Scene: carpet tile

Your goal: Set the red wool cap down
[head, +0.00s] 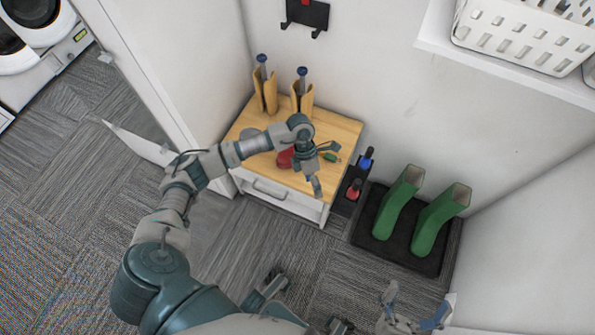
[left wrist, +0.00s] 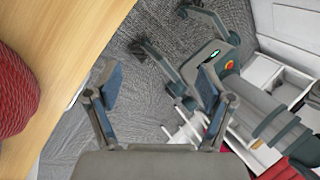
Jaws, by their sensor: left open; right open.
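The red wool cap (head: 285,158) lies on the wooden top of a small white cabinet (head: 343,131), partly hidden by my left arm in the head view. In the left wrist view, the ribbed red cap (left wrist: 14,92) rests on the wood at the left edge, apart from the fingers. My left gripper (head: 327,170) is open over the right part of the cabinet top, just right of the cap. In the left wrist view, its spread fingers (left wrist: 157,80) have nothing between them. My right gripper (head: 417,303) is open and empty low at the right.
Two tan upright pieces with blue knobs (head: 266,90) stand at the cabinet's back. A dark holder with blue and red bottles (head: 354,188) and green boots (head: 433,222) on a black tray (head: 381,254) stand to the right.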

